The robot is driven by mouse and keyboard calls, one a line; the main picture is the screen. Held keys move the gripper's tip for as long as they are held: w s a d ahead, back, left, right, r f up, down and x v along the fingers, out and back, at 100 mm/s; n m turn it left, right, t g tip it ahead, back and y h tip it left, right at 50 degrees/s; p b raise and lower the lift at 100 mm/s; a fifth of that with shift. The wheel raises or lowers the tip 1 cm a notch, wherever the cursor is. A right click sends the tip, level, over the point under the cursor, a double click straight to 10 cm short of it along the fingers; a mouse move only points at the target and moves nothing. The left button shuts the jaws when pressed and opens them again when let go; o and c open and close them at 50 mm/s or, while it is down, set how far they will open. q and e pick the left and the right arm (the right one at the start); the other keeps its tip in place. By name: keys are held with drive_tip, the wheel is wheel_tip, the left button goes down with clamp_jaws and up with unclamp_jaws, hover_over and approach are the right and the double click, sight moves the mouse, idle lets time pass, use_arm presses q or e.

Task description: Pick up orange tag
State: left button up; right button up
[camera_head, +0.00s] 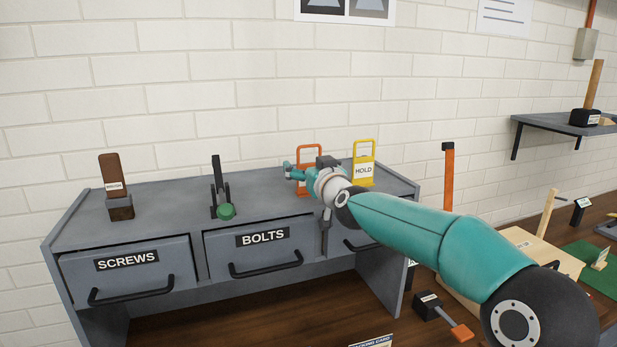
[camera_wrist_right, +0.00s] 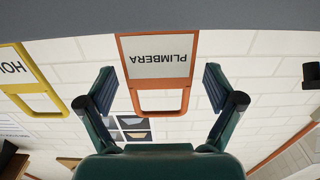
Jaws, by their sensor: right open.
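The orange tag (camera_head: 310,147) stands on top of the grey drawer cabinet, left of the yellow tag. My right arm partly hides its lower part in the head view. The right wrist view is upside down and shows the orange tag (camera_wrist_right: 155,35) with a white label reading PLIMBERA and an open loop handle. My right gripper (camera_head: 289,170) is open and empty. My left gripper is out of view.
A yellow HOLD tag (camera_head: 364,153) stands close by on the right; it also shows in the wrist view (camera_wrist_right: 28,75). The cabinet (camera_head: 160,225) also carries a green-ended clamp-like tool (camera_head: 220,190) and a brown-handled block (camera_head: 115,185). A brick wall stands behind.

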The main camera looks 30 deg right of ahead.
drive_tip(key=c, duration=1.2)
drive_tip(key=shift+o, duration=0.2)
wheel_tip(320, 180, up, 9)
drive_tip(key=p, duration=0.6)
drive_tip(key=shift+s+f, duration=0.1)
drive_tip(key=shift+f, duration=0.1)
drive_tip(key=shift+r, duration=0.75)
